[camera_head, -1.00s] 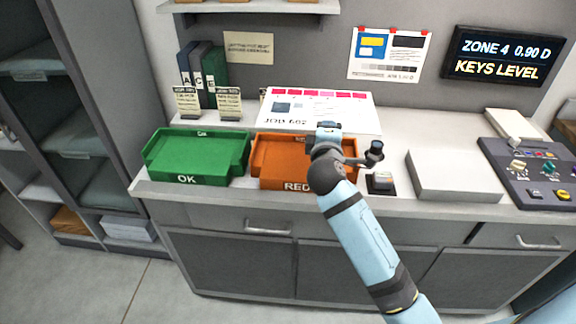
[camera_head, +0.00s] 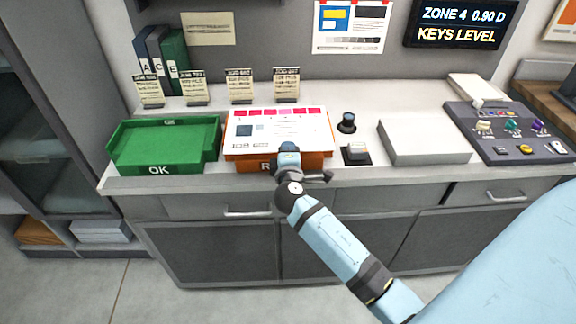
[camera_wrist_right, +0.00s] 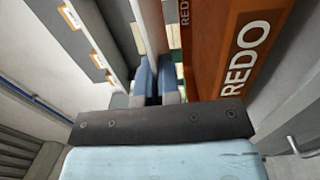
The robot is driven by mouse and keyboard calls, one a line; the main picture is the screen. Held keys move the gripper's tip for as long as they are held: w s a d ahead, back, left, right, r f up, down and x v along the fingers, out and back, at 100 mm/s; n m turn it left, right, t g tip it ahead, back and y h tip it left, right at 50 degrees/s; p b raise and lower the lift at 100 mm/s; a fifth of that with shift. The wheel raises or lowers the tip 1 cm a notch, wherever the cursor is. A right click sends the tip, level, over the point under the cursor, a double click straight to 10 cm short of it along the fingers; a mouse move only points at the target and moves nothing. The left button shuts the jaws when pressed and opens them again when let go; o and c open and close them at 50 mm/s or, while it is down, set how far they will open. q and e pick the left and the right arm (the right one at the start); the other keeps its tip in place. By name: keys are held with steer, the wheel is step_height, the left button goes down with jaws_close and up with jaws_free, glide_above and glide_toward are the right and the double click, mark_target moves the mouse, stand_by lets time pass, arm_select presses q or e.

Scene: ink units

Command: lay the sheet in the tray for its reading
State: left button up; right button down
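The printed sheet (camera_head: 262,128), with a row of pink patches, lies roughly level over the orange REDO tray (camera_head: 318,160) in the head view and hides most of its inside. I cannot tell whether the sheet touches the rim. My right gripper (camera_head: 288,150) is at the sheet's near edge and appears shut on it. In the wrist view its fingers (camera_wrist_right: 156,82) are close together, beside the tray's REDO wall (camera_wrist_right: 235,60). The green OK tray (camera_head: 160,170) stands empty to the left. My left gripper is not in view.
Several small cards on stands (camera_head: 240,85) line up behind the trays. Right of the tray are a small block device (camera_head: 356,153), a black knob (camera_head: 347,123), a white box (camera_head: 425,142) and a control panel (camera_head: 515,150). The wall display (camera_head: 462,23) reads ZONE 4 0.90 D, KEYS LEVEL.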

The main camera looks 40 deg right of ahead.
step_height(320, 180, down, 6)
steer(key=shift+r, duration=0.15)
stand_by(0.3)
steer(key=shift+b, duration=0.4)
steer(key=c, duration=1.3)
jaws_free()
steer(key=shift+c, duration=0.2)
